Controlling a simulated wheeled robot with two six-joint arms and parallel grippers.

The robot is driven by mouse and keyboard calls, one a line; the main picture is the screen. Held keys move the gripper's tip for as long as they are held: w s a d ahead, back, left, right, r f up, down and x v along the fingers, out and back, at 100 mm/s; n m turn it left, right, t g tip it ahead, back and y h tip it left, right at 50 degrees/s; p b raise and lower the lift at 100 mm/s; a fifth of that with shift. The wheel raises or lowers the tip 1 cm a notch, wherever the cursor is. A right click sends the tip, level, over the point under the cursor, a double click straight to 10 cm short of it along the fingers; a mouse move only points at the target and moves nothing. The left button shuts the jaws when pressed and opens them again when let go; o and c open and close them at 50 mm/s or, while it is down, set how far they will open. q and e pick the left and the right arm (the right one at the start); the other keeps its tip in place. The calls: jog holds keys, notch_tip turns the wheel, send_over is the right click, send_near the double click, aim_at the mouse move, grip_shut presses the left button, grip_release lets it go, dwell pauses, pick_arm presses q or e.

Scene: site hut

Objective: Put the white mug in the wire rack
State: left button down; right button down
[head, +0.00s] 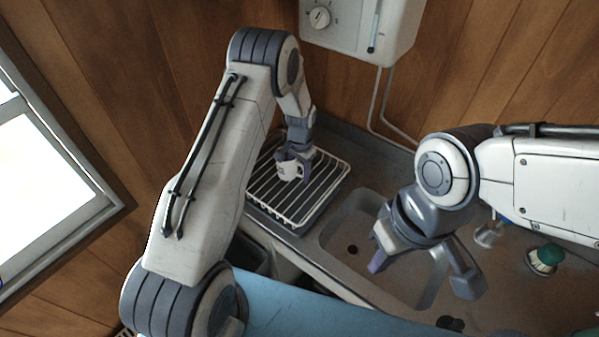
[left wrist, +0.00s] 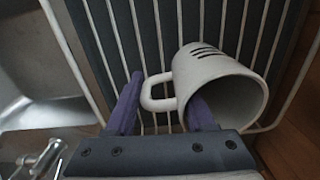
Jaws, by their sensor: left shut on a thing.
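The white mug (head: 288,172) is at the wire rack (head: 262,190), over its back part in the head view. In the left wrist view the mug (left wrist: 222,82) lies tilted on its side, mouth toward the lower right, with dark stripes on its wall. Its handle points left, between the two fingers. My left gripper (left wrist: 163,108) is shut on the mug at its handle side, with the rack wires (left wrist: 112,40) close behind. Whether the mug rests on the wires cannot be told. My right gripper (head: 423,277) is open and empty above the sink.
The sink basin (head: 345,232) is right of the rack, and a tap shows in the left wrist view (left wrist: 42,158). A green-topped brush (head: 545,258) stands on the counter at the right. A white wall heater (head: 345,25) hangs above, with pipes running down behind the counter.

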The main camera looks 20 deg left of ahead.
pick_arm(q)
jog(key=shift+f, duration=1.05)
jog(key=shift+c, duration=1.3)
grip_release()
pick_arm(e)
jog(key=shift+r, duration=0.4)
